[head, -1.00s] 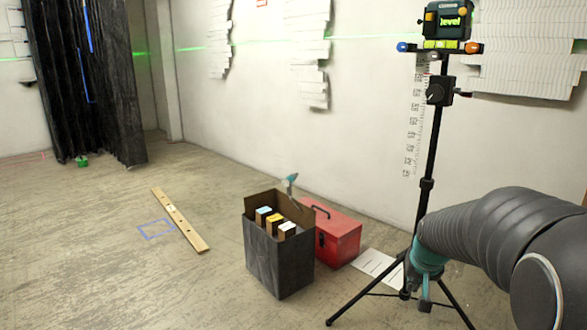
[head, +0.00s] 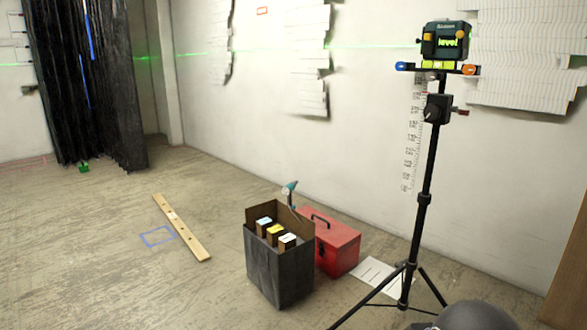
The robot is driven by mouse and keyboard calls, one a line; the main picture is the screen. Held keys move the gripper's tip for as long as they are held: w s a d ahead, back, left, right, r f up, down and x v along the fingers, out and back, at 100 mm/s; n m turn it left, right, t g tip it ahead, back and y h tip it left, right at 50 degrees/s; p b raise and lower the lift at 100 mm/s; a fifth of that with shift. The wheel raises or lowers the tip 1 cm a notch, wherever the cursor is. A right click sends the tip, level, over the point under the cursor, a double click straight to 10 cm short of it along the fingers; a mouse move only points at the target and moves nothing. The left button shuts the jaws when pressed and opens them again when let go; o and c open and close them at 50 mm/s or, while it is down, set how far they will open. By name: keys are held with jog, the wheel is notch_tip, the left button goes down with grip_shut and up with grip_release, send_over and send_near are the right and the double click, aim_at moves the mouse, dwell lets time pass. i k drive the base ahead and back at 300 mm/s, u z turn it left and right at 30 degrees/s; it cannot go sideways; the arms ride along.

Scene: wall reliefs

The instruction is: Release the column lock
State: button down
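A black tripod (head: 424,200) stands at the right of the head view, its legs spread on the floor. Its column carries a dark clamp block (head: 438,108) with a round knob and a small reddish-brown piece sticking out to the right. I take this block to be the column lock. Above it a laser level (head: 446,42) with a green "level" display sits on a bar with a blue end at left and an orange end at right. My gripper is not in view; only a dark rounded part of my arm shows at the bottom right.
A dark open box (head: 278,272) with several upright blocks stands near a red toolbox (head: 338,246) left of the tripod. A white sheet (head: 380,275) lies by the tripod's feet. A wooden plank (head: 181,228) lies on the floor. Open floor lies at left.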

aim_at(453, 109)
jog(key=z, duration=0.6)
jog(key=i, duration=1.25)
jog(key=u, duration=0.75)
